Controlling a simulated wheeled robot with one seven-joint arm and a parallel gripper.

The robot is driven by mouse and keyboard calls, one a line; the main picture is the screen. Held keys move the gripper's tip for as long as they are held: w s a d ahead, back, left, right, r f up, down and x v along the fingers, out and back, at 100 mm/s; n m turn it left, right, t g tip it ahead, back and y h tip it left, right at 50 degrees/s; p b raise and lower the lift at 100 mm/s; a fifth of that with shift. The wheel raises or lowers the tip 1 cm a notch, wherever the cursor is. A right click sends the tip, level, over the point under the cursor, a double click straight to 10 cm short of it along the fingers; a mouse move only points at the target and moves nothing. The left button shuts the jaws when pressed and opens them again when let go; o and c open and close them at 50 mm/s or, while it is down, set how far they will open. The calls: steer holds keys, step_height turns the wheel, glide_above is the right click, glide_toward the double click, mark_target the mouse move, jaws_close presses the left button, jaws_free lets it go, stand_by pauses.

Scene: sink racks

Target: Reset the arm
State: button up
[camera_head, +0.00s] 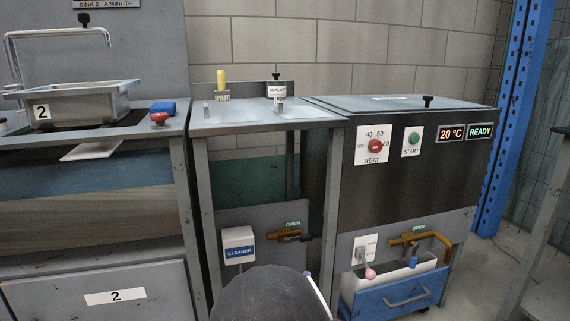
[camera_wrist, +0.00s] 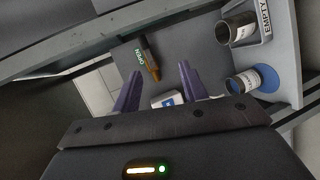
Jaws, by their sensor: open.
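My gripper (camera_wrist: 160,88) shows in the wrist view with its two purple fingers spread apart and nothing between them. Behind the fingers, partly hidden by the gripper body, is a white box with a blue label (camera_wrist: 166,100). In the head view, a dark rounded part of my arm (camera_head: 268,295) rises at the bottom centre, in front of the middle stand; the fingers are mostly hidden there.
The cleaner box (camera_head: 238,245) and a brass valve marked OPEN (camera_head: 290,235) are on the middle stand's panel. The heater cabinet (camera_head: 415,160) stands right, with a blue drawer (camera_head: 400,298) below. A sink (camera_head: 80,103) is left.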

steer(key=s+d+r+m+g+p, duration=0.2)
steer(key=s+r+m, duration=0.3)
steer(key=s, duration=0.5)
steer(key=s+d+r+m+g+y+p, duration=0.1)
steer(key=s+d+r+m+g+p, duration=0.2)
steer(key=s+r, duration=0.6)
steer(key=s+d+r+m+g+p, duration=0.2)
steer(key=s+d+r+m+g, duration=0.2)
steer(key=s+r+m, duration=0.3)
steer(key=s+d+m, duration=0.1)
steer(key=s, duration=0.3)
steer(key=shift+s+y+p, duration=0.25)
steer(key=shift+y+p, duration=0.1)
steer(key=shift+y, duration=0.05)
steer(key=shift+d, duration=0.1)
